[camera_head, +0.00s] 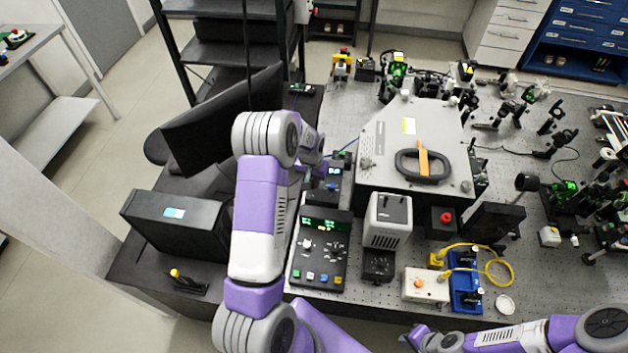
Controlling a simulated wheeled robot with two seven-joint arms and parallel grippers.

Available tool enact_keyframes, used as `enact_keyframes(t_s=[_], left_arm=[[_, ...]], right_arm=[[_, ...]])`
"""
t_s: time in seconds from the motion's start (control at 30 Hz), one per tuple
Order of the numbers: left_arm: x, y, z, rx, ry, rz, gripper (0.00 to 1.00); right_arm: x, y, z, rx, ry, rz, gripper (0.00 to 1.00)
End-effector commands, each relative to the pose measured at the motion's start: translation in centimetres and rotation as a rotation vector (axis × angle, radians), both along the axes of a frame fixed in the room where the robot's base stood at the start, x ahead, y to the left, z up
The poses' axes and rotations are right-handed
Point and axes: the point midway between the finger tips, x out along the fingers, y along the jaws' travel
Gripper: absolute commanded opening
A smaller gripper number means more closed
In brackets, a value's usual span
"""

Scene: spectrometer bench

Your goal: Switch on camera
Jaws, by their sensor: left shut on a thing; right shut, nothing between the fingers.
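My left arm reaches over the bench, and its gripper (313,178) points down at a small black box with a lit display (332,187), behind the larger control panel. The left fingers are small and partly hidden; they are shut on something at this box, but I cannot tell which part. No object is clearly recognisable as the camera, and no switch position can be read. My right gripper (414,338) is low at the front edge of the bench, shut and empty, apart from the instruments.
A black control panel with green digits (322,262) lies in front of the small box. A large grey instrument with a handle (415,150) stands to the right, a monitor (225,120) to the left. A grey-white unit (388,220) and a yellow cable (497,268) are near front.

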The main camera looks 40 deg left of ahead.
Motion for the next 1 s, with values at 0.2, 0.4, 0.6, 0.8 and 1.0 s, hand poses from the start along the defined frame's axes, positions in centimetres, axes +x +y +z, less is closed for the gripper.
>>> enact_keyframes(t_s=[0.2,0.4,0.6,0.8,1.0], left_arm=[[-0.7,-0.5,-0.5,0.075,-0.138,-0.003,0.00],[-1.2,-0.9,-0.6,0.140,-0.257,-0.004,0.00],[-1.7,-1.1,-0.7,0.192,-0.351,-0.004,0.00],[-2.0,-1.2,-0.7,0.228,-0.415,-0.001,0.00],[-2.1,-1.2,-0.7,0.245,-0.447,-0.001,0.00]], right_arm=[[0.0,0.0,-3.5,0.000,0.000,0.000,0.00],[0.0,0.0,-6.2,0.000,0.000,0.000,0.00],[0.0,0.0,-8.0,0.000,0.000,0.000,0.00],[0.0,0.0,-9.1,0.000,0.000,0.000,0.00],[0.0,0.0,-9.5,0.000,0.000,0.000,0.00]])
